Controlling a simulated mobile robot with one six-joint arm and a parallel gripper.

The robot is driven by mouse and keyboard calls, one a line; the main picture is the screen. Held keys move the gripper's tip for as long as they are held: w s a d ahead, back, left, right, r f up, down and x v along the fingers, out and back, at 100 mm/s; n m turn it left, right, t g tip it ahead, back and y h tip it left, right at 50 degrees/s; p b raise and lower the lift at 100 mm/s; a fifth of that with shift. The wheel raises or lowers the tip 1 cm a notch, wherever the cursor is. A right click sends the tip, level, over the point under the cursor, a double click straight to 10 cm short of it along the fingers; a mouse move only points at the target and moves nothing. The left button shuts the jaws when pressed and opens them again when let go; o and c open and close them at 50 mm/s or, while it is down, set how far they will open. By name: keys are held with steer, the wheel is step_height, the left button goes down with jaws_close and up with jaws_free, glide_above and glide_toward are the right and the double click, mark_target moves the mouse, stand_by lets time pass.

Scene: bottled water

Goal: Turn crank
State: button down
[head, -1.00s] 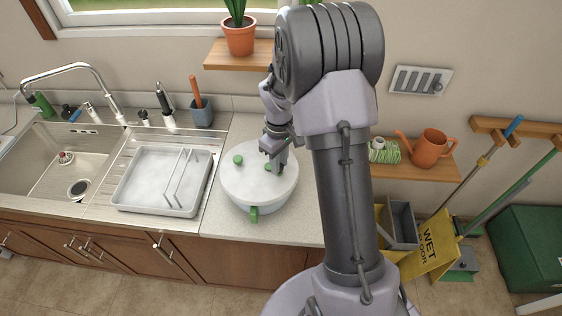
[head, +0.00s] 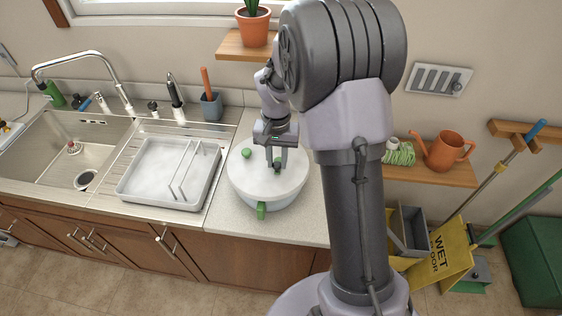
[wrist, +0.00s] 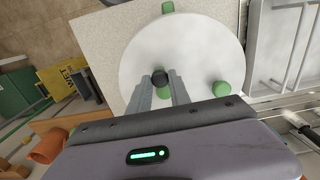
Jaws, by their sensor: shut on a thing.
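A round bowl with a white lid (head: 266,182) stands on the counter; its lid fills the top of the wrist view (wrist: 185,45). A green knob (head: 247,153) sits near the lid's far left edge and also shows in the wrist view (wrist: 222,88). A green handle (head: 261,210) sticks out at the bowl's front. My gripper (head: 277,164) points down over the right part of the lid, its fingers shut on a dark-topped green crank knob (wrist: 160,77). The fingers partly hide this knob in the head view.
A grey dish tray (head: 170,174) and a sink (head: 60,150) are to the left. A plant pot (head: 253,27) is on a shelf behind. A yellow wet-floor sign (head: 445,255) is at right. Counter (head: 225,220) around the bowl is clear.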

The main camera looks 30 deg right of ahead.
steer(key=m, duration=0.2)
steer(key=w+a+m+b, duration=0.1)
steer(key=m, duration=0.2)
steer(key=shift+w+a+f+m+b, duration=0.1)
steer(key=shift+w+a+m+b, duration=0.05)
steer(key=shift+w+m+b, duration=0.2)
steer(key=m, duration=0.2)
steer(key=w+m+b, duration=0.1)
steer(key=m, duration=0.1)
steer(key=w+m+b, duration=0.1)
steer(key=m, duration=0.1)
steer(key=shift+a, duration=0.25)
steer(key=m, duration=0.2)
steer(key=w+m+b, duration=0.1)
steer(key=m, duration=0.1)
steer(key=shift+w+d+m, duration=0.15)
steer(key=shift+w+m, duration=0.05)
steer(key=shift+m, duration=0.15)
steer(key=shift+w+d+m+b, duration=0.2)
steer(key=shift+w+m+b, duration=0.05)
steer(key=shift+m, duration=0.6)
steer(key=shift+w+d+m+b, duration=0.15)
steer(key=shift+w+m+b, duration=0.1)
steer(key=shift+m, duration=0.6)
steer(key=c, duration=1.2)
jaws_free()
step_height(320, 180, up, 18)
steer(key=p, duration=0.5)
steer(key=shift+f, duration=0.2)
